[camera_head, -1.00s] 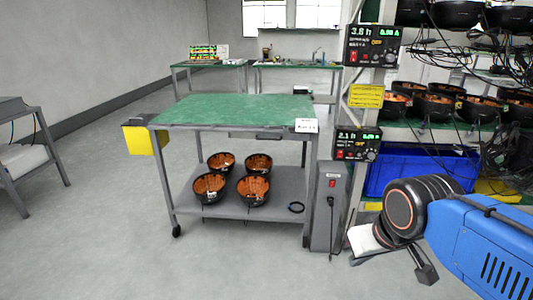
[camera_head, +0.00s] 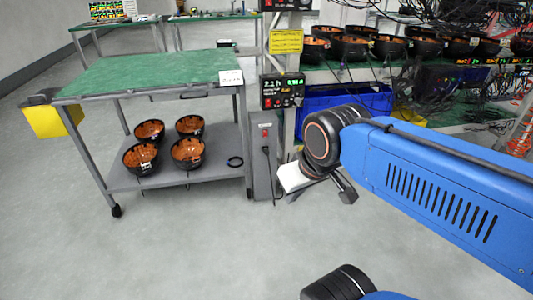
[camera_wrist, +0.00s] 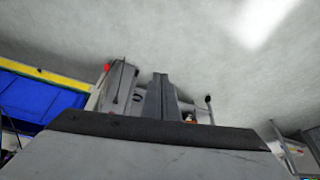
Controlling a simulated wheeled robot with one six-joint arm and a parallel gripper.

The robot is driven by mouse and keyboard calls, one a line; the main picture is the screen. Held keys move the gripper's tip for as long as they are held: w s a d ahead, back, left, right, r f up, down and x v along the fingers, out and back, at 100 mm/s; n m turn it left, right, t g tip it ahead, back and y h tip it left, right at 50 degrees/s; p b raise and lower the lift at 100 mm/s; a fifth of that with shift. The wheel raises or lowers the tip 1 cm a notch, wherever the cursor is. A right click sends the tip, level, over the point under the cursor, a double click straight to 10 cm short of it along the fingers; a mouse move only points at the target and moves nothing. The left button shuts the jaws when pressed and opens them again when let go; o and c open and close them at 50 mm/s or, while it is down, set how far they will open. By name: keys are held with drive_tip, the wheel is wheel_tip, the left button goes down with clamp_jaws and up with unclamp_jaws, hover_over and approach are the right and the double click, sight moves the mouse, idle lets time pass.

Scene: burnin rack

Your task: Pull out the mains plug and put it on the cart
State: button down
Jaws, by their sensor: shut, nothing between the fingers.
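The mains plug (camera_head: 266,150) is black and sits in the front of a grey pedestal (camera_head: 262,178), below a red switch, with its dark cord hanging down. The cart (camera_head: 150,75) stands left of the pedestal, with a green top and a grey lower shelf. In the wrist view my gripper (camera_wrist: 160,82) has its fingers together with nothing between them. The pedestal (camera_wrist: 116,82) shows left of the fingers there, with a dark cord on it. My gripper is apart from the plug. In the head view my arm hides part of the space right of the pedestal.
Several black bowls with orange insides (camera_head: 188,150) and a black ring (camera_head: 235,161) lie on the lower shelf. A yellow bin (camera_head: 46,121) hangs at the cart's left. A blue crate (camera_head: 375,98) and a cable-filled rack stand at right. The front floor is clear.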

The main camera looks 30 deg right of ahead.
idle(0.4)
drive_tip(key=c, duration=1.8)
unclamp_jaws()
drive_tip(key=shift+w, duration=0.1)
drive_tip(key=shift+o, duration=1.2)
drive_tip(key=shift+w, duration=0.35)
drive_tip(key=w+d+f+m+t+h, duration=0.1)
drive_tip(key=w+d+f+t, duration=0.15)
drive_tip(key=w, duration=1.05)
drive_tip(key=w+d+f+t, duration=0.2)
drive_tip(key=w+d+f, duration=0.2)
drive_tip(key=w, duration=0.9)
drive_tip(key=w+d+f+m+t+h, duration=0.1)
drive_tip(key=w+d+f+t, duration=0.15)
drive_tip(key=w, duration=1.05)
drive_tip(key=w+d+f+t+h, duration=0.1)
drive_tip(key=w+d+f, duration=0.25)
drive_tip(key=f, duration=0.25)
drive_tip(key=w+d+f+t, duration=0.1)
drive_tip(key=w+d+f, duration=0.2)
drive_tip(key=w+f, duration=0.25)
drive_tip(key=d+f+m+t+h, duration=0.1)
drive_tip(key=d+f, duration=0.4)
drive_tip(key=f, duration=0.8)
drive_tip(key=shift+s+d+f+t+h, duration=0.15)
drive_tip(key=shift+s+f+t+h, duration=0.3)
drive_tip(key=shift+t, duration=0.85)
